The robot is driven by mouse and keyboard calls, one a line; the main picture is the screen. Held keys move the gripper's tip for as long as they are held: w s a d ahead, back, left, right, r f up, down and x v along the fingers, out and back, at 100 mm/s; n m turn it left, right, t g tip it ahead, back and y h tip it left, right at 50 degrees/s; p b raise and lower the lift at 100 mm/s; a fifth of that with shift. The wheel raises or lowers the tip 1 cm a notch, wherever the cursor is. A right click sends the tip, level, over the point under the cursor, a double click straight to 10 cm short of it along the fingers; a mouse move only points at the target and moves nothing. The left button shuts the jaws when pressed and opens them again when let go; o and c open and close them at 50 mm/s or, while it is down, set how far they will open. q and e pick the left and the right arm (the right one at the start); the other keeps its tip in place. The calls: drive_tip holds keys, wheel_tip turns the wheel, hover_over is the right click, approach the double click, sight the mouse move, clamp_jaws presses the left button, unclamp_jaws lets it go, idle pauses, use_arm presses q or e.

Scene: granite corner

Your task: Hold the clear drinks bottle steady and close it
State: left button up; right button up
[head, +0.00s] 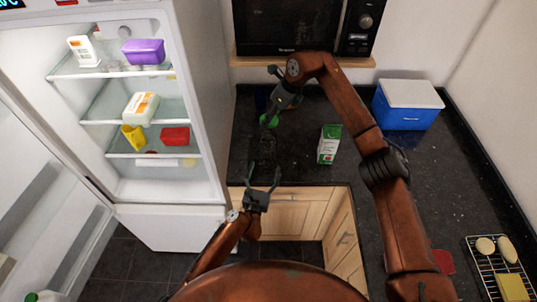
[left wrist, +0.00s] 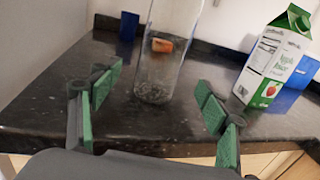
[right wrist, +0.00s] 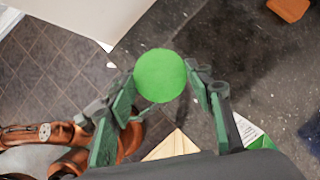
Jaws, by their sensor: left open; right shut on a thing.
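The clear drinks bottle (head: 267,150) stands upright on the dark counter; in the left wrist view (left wrist: 165,70) it is between and beyond my open fingers, its top out of frame. My left gripper (head: 263,172) is open and empty, in front of the bottle at the counter's front edge. My right gripper (head: 274,108) comes down from above and is shut on the green cap (right wrist: 160,76), which also shows above the bottle in the head view (head: 268,121). The cap hides the bottle's mouth from above; I cannot tell whether they touch.
A green and white carton (head: 329,144) stands right of the bottle. A blue cool box (head: 407,106) is farther right, and a wire rack (head: 490,262) at lower right. The open fridge (head: 175,215) borders the left. A microwave shelf (head: 300,61) overhangs the back.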

sight(267, 160)
use_arm(q)
drive_tip(key=x, duration=0.7)
drive_tip(key=shift+w+d, duration=0.1)
drive_tip(key=shift+w, duration=0.3)
drive_tip(key=shift+c, duration=0.3)
drive_tip(key=c, duration=1.7)
use_arm(e)
drive_tip(key=shift+f, duration=2.45)
